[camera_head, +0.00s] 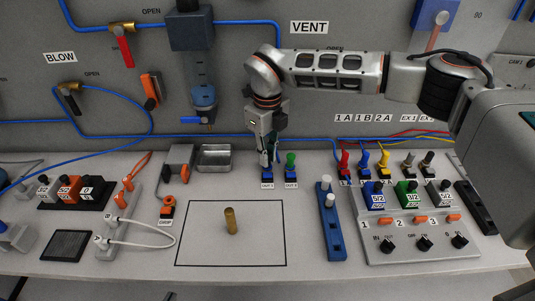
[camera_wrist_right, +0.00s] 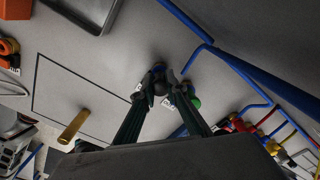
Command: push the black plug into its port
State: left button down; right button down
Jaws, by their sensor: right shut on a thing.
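My right gripper (camera_head: 270,156) reaches down from the arm at the upper right, over a small blue port block (camera_head: 267,176) with a white label. In the right wrist view its fingers (camera_wrist_right: 164,88) close on a small dark piece, the black plug (camera_wrist_right: 161,87). The fingers hide most of the plug. The plug is at or just over the port block; I cannot tell how deep it sits. Beside it, a green plug (camera_head: 291,159) stands upright in a matching blue block (camera_head: 291,176). My left gripper is not in view.
Red, blue and yellow plugs (camera_head: 363,160) with hoses stand to the right, behind a grey valve panel (camera_head: 375,246). A metal tray (camera_head: 214,157) lies to the left. A brass cylinder (camera_head: 230,221) stands inside a black outlined rectangle. A blue rail (camera_head: 333,245) lies at right.

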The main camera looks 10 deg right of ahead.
jog(key=shift+f, duration=0.6)
dwell(1.6)
jog(key=c, duration=2)
grip_release()
jog(key=shift+o, duration=0.2)
jog(key=o, duration=0.4)
jog(key=shift+r+p, duration=1.25)
jog(key=shift+r, duration=1)
jog(key=shift+r+p, duration=0.55)
jog(key=shift+r, duration=0.75)
